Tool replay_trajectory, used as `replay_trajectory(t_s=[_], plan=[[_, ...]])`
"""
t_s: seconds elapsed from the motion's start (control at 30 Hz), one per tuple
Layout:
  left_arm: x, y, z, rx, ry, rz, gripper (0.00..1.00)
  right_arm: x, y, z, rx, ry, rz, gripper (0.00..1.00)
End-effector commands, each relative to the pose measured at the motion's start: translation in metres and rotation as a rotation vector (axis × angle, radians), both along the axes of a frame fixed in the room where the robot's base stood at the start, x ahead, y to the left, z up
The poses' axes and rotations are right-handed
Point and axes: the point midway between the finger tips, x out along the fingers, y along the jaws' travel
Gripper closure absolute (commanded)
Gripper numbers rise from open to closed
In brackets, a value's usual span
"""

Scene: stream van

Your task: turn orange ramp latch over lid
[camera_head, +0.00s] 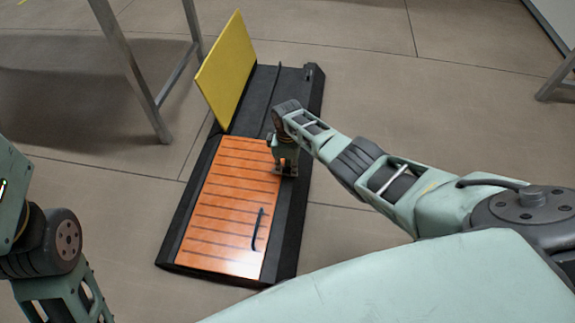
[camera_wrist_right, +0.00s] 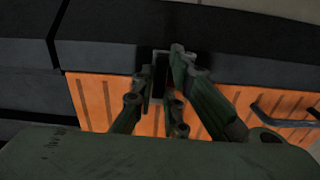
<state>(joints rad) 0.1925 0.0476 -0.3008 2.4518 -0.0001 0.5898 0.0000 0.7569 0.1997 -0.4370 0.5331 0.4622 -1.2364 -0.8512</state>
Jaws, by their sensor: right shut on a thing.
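The orange slatted ramp lid (camera_head: 228,205) lies flat on a long black case (camera_head: 296,215) on the floor. It also shows in the right wrist view (camera_wrist_right: 90,105). My right gripper (camera_head: 285,170) reaches down at the lid's right edge, near its upper corner. In the right wrist view its fingers (camera_wrist_right: 161,75) are shut on a small dark latch (camera_wrist_right: 158,88) at the border of the orange lid and the black rim. The fingers hide much of the latch, so I cannot tell its exact angle. Only links of my left arm show; its gripper is out of view.
A yellow lid (camera_head: 228,72) stands open at the case's far end. A black handle (camera_head: 257,230) is on the orange lid, also in the right wrist view (camera_wrist_right: 272,120). A metal table leg (camera_head: 130,70) stands at the left.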

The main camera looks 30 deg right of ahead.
Motion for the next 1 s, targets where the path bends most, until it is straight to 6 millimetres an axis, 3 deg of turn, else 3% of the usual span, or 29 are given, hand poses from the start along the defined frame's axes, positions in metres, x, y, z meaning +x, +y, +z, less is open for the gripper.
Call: replay_trajectory(t_s=[0.63,0.67,0.8,1.0], plan=[[0.0016,0.0001,-0.0021,0.0,0.008,0.001,0.63,-0.0008,0.0006,-0.0006,0.001,0.001,0.049,1.0],[0.0016,0.0,-0.002,0.0,0.008,0.001,0.63,-0.0008,0.0006,-0.0006,0.001,0.001,0.049,0.85],[0.0012,0.0001,-0.0015,0.001,0.006,0.001,0.63,-0.0006,0.0006,-0.0005,0.001,0.001,0.048,0.73],[-0.0001,0.0001,0.0003,0.0,-0.002,0.001,0.63,-0.0004,0.0005,-0.0002,0.0,0.0,0.047,0.69]])
